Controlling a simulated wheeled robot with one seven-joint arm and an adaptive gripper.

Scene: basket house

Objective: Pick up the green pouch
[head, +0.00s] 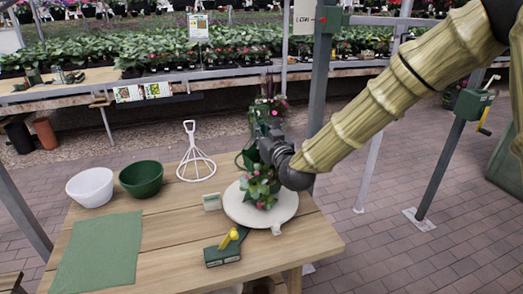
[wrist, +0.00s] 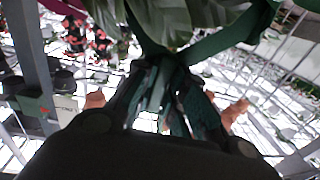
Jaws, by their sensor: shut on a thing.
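My gripper (head: 268,140) is above the right part of the wooden table, beside the flowering plant. A dark green thing (head: 246,158), which looks like the green pouch, shows just left of and behind the gripper, partly hidden by it. In the wrist view, my gripper (wrist: 163,85) is shut on dark green, strap-like material, with a dark green band (wrist: 232,35) and large leaves close beyond the fingers. The pouch's full outline is hidden by the gripper and leaves. I cannot tell whether it touches the table.
A round white stand (head: 240,213) with a pink-flowered plant (head: 260,187) is under the gripper. A white bowl (head: 90,187), green bowl (head: 142,178), white wire frame (head: 196,160), green cloth (head: 98,252) and yellow-green tool (head: 226,246) lie on the table. A metal post (head: 320,80) stands close behind.

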